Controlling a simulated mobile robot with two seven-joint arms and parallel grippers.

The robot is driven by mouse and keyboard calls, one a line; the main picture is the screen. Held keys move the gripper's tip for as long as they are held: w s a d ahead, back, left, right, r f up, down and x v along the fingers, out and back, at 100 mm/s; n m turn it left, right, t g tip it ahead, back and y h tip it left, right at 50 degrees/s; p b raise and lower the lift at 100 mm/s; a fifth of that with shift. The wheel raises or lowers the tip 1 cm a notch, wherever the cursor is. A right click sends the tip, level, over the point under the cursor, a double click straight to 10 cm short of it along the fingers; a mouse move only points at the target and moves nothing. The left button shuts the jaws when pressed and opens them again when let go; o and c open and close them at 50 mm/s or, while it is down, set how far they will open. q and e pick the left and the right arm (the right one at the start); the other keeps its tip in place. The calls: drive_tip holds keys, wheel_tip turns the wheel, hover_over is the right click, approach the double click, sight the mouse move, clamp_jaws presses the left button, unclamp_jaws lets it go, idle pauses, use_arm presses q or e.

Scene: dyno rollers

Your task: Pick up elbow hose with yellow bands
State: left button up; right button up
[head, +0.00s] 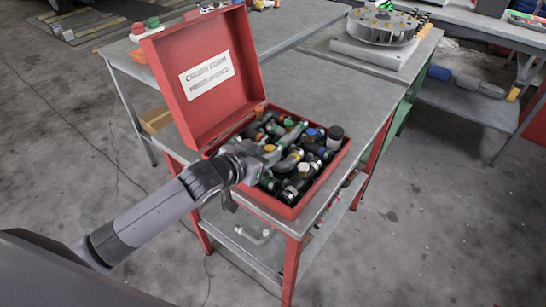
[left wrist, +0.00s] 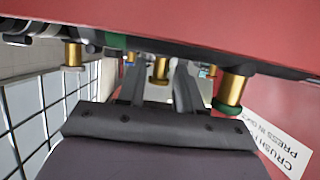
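An open red case (head: 222,153) on the grey table holds several black hoses and fittings with coloured bands, packed close together. A dark curved piece with yellow bands (head: 289,162), which looks like the elbow hose, lies near the middle of the case, just right of my left gripper (head: 272,150). My left gripper reaches over the case from the left, its fingertips low among the pieces. In the left wrist view the two fingers (left wrist: 158,88) stand apart, with a brass-coloured fitting (left wrist: 160,69) seen between them and beyond. I cannot tell whether they touch anything. My right gripper is out of view.
The raised red lid (head: 206,76) stands behind the case, beside my left arm. A dark cylinder (head: 335,138) stands at the case's right corner. A round grey fixture (head: 382,27) sits at the far right. The tabletop (head: 322,85) behind the case is mostly clear.

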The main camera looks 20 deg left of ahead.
use_arm(q)
drive_tip(key=shift+w, duration=0.1)
clamp_jaws()
